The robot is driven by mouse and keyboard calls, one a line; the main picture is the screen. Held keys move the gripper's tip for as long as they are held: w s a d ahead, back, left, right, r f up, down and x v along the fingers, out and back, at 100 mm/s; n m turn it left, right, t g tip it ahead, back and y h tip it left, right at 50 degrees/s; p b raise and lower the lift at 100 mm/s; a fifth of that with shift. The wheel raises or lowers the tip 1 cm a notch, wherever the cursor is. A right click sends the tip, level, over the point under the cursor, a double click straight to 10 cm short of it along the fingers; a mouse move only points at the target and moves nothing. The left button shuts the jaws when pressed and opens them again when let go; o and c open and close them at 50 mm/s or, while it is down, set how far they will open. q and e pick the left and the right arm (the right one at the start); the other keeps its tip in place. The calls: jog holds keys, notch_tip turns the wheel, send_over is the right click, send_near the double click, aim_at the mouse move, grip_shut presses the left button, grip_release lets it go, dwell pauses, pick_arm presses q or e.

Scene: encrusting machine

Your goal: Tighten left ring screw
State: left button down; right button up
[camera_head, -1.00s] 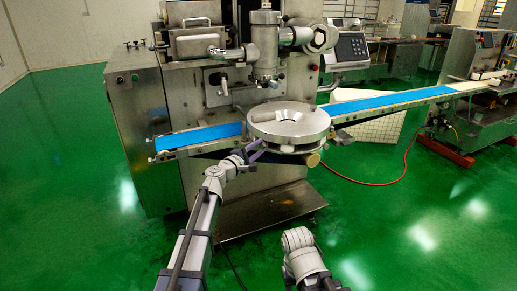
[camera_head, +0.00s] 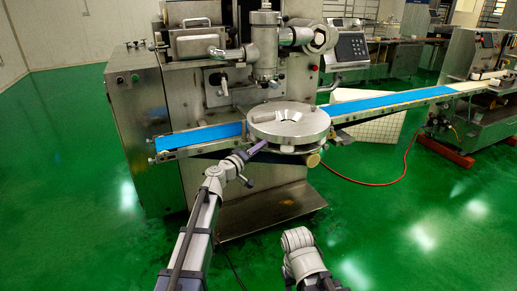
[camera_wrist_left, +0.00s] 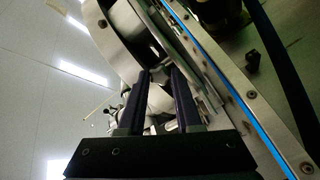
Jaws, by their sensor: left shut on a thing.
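The round metal ring disc (camera_head: 290,117) sits at the front of the encrusting machine, between two stretches of blue belt. My left gripper (camera_head: 264,144) reaches to the disc's lower left edge from the front left. The left ring screw is too small and covered to make out in the head view. In the left wrist view the two dark fingers (camera_wrist_left: 162,73) stand a small gap apart, with their tips at the metal under the ring. They are shut on the left ring screw, which is mostly hidden between them. My right gripper is out of view; only part of the right arm shows.
The blue conveyor belt (camera_head: 385,103) runs out to the right, and a shorter stretch (camera_head: 200,137) lies left of the disc. A metal base plate (camera_head: 270,209) lies low in front of the machine. The green floor in front is mostly clear.

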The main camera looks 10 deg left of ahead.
pick_arm(q)
jog(key=shift+s+m, duration=0.1)
jog(key=shift+m, duration=7.3)
jog(key=c, duration=0.6)
grip_release()
jog(key=v, duration=0.7)
jog(key=shift+s+a, duration=0.15)
jog(key=shift+s, duration=0.15)
